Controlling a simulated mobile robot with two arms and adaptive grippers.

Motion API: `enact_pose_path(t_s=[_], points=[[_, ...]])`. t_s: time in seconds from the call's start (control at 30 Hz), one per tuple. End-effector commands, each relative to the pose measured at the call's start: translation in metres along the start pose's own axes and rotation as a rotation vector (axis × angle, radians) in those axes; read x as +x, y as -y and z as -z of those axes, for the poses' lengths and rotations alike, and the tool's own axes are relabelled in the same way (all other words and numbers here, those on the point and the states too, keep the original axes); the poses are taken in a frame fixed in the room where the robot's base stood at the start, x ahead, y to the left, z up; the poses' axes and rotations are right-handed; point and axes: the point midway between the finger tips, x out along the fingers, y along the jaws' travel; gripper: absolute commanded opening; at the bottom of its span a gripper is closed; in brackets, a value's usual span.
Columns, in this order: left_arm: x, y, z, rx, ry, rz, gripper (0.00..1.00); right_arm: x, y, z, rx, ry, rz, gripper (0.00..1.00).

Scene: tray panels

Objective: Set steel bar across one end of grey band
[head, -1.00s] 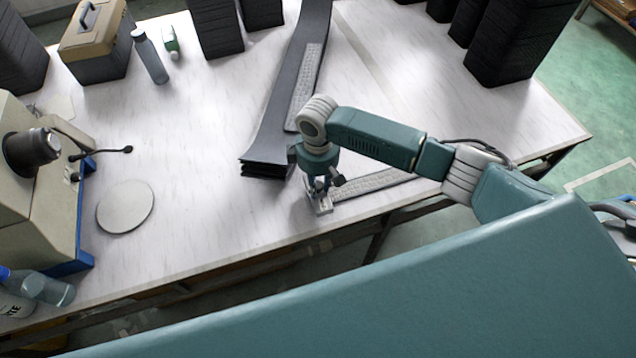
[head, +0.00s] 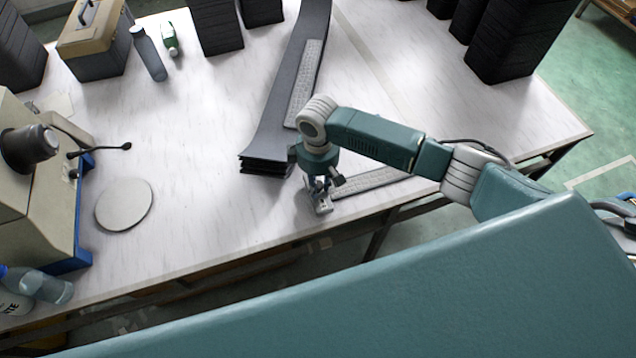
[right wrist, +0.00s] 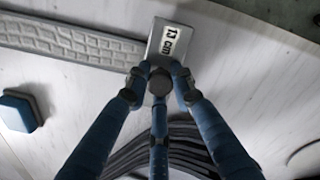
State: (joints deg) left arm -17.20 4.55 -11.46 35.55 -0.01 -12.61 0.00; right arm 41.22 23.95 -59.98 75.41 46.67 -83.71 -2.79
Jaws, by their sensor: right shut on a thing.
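The steel bar (right wrist: 171,38) is a short flat metal piece with a white "13 cm" label. In the head view the steel bar (head: 323,209) is near the table's front edge. My right gripper (right wrist: 160,80) is shut on its near end; in the head view the right gripper (head: 320,187) points down at the table. The grey band (right wrist: 75,42), a flat strip with a raised pattern, runs left from the bar in the wrist view. The bar lies crosswise at its end; I cannot tell whether they touch. In the head view the grey band (head: 372,183) lies right of the gripper. My left gripper is not in view.
A stack of long dark sheets (head: 265,150) bears another patterned strip (head: 304,85) behind the gripper. A small blue block (right wrist: 18,111) shows in the wrist view. A round disc (head: 124,204) and a machine (head: 40,190) stand left. The table between is clear.

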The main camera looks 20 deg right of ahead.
Motion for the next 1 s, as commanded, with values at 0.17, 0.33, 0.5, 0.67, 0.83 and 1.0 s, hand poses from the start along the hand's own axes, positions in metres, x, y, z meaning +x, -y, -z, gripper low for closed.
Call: enact_pose_path(t_s=[0.17, 0.33, 0.5, 0.67, 0.83, 1.0], points=[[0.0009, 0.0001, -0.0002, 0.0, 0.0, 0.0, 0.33, 0.0018, -0.0001, 0.0007, 0.0, -0.002, 0.0, 0.0], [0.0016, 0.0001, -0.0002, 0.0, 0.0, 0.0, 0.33, 0.0038, -0.0001, 0.0006, 0.0, -0.001, 0.0, 0.0], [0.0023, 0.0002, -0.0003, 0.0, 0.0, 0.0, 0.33, 0.0058, -0.0001, 0.0006, 0.0, -0.001, 0.0, 0.0], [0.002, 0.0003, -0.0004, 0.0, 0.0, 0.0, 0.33, 0.0055, -0.0002, 0.0006, 0.0, -0.002, 0.0, 0.0], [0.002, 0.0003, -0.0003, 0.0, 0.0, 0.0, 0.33, 0.0054, -0.0002, 0.0007, 0.0, -0.002, 0.0, 0.27], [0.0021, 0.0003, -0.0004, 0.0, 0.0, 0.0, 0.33, 0.0056, -0.0001, 0.0005, 0.0, -0.001, 0.0, 0.45]])
